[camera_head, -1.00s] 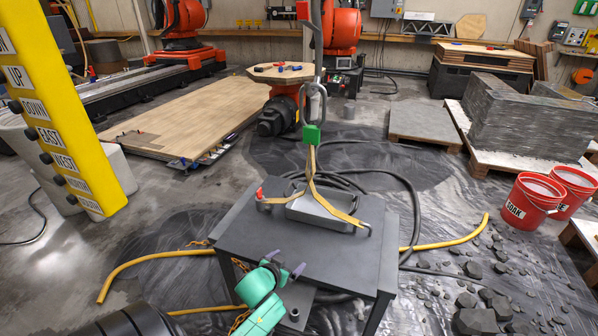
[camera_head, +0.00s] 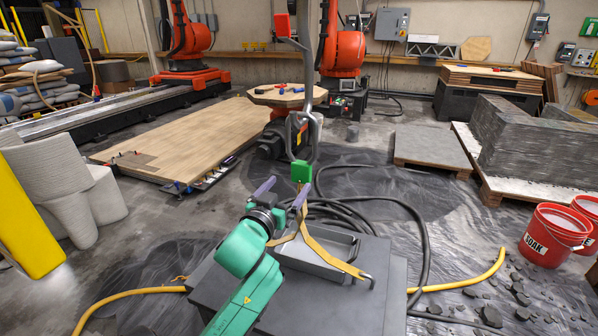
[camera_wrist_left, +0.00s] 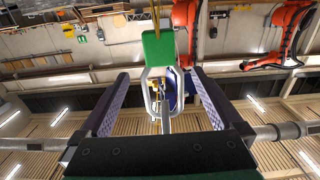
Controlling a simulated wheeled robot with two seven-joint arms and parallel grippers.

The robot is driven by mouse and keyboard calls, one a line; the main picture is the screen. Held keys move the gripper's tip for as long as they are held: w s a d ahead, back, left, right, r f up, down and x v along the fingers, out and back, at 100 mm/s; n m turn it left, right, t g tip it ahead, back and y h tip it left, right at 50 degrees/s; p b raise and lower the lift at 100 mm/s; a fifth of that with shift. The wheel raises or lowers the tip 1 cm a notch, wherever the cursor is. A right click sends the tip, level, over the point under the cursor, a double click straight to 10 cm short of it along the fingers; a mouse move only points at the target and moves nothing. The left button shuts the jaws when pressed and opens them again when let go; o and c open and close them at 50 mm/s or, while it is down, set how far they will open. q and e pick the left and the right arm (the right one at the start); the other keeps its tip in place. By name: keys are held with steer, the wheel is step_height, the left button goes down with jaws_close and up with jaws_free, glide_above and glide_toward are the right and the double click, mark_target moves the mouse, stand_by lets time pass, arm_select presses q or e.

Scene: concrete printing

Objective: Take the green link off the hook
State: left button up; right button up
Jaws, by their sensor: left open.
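The green link (camera_head: 302,172) is a small green block hanging at the lower end of the grey metal hook (camera_head: 316,140). Yellow straps (camera_head: 323,255) run down from it to the grey tray (camera_head: 300,262). My left gripper (camera_head: 282,193) is open and empty, its purple fingers just left of and slightly below the link in the head view. In the left wrist view, the green link (camera_wrist_left: 158,48) shows ahead, between and beyond the open fingers (camera_wrist_left: 160,102), with the grey hook (camera_wrist_left: 152,88) below it in the picture. No contact shows. My right gripper is out of view.
The dark table (camera_head: 370,300) stands under the tray. A black hose (camera_head: 420,215) loops behind it and a yellow hose (camera_head: 470,280) lies at its right. Red buckets (camera_head: 548,235) stand at the right, and a yellow post (camera_head: 32,225) at the left.

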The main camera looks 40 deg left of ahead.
mark_target(299, 171)
arm_select(q)
steer(key=x, duration=0.3)
steer(key=shift+w+a+r+p, duration=0.15)
steer(key=shift+w+r+p, duration=0.15)
steer(key=shift+r, duration=0.05)
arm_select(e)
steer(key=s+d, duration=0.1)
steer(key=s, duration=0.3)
arm_select(q)
steer(key=x, duration=0.5)
steer(key=shift+w+a+f, duration=0.1)
steer(key=shift+f, duration=0.3)
steer(key=x, duration=0.3)
steer(key=shift+p, duration=0.35)
steer(key=shift+w, duration=0.4)
steer(key=shift+a, duration=0.1)
jaws_close()
steer(key=shift+r, duration=0.15)
steer(key=shift+w+r+p, duration=0.1)
steer(key=shift+r+p, duration=0.4)
steer(key=shift+p, duration=0.1)
steer(key=shift+r+p, duration=1.9)
steer(key=shift+r, duration=0.1)
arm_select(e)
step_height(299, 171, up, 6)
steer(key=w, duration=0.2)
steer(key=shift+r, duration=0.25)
